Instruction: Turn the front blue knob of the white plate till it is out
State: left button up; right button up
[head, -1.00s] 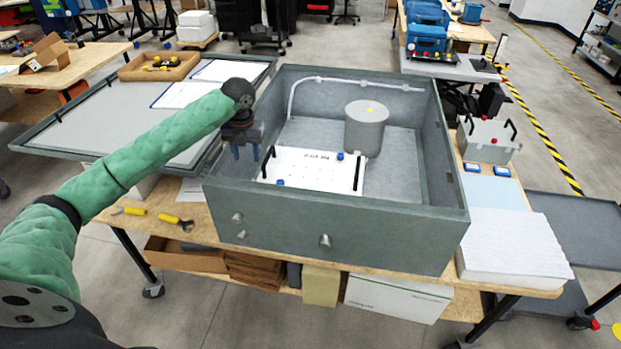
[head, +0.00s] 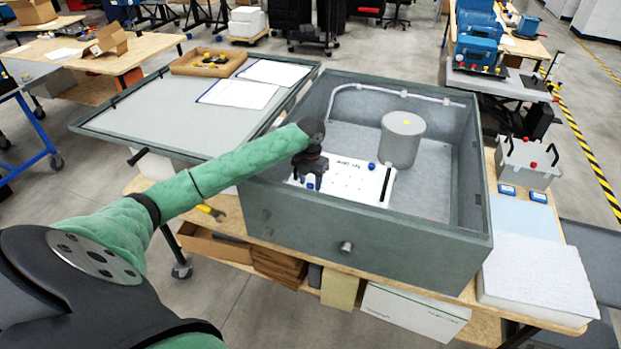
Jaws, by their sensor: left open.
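The white plate (head: 352,184) lies inside the grey open box, with a dark handle at its right edge. One blue knob (head: 371,166) shows at its back edge. My right gripper is not in view.
The grey box (head: 365,235) has walls all round the plate. A grey cylinder (head: 403,139) stands behind the plate. A lid panel (head: 160,120) lies left of the box with papers and a tray. A white stack (head: 535,270) lies to the right.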

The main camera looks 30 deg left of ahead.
pick_arm(q)
jog(key=shift+f, duration=0.25)
grip_shut()
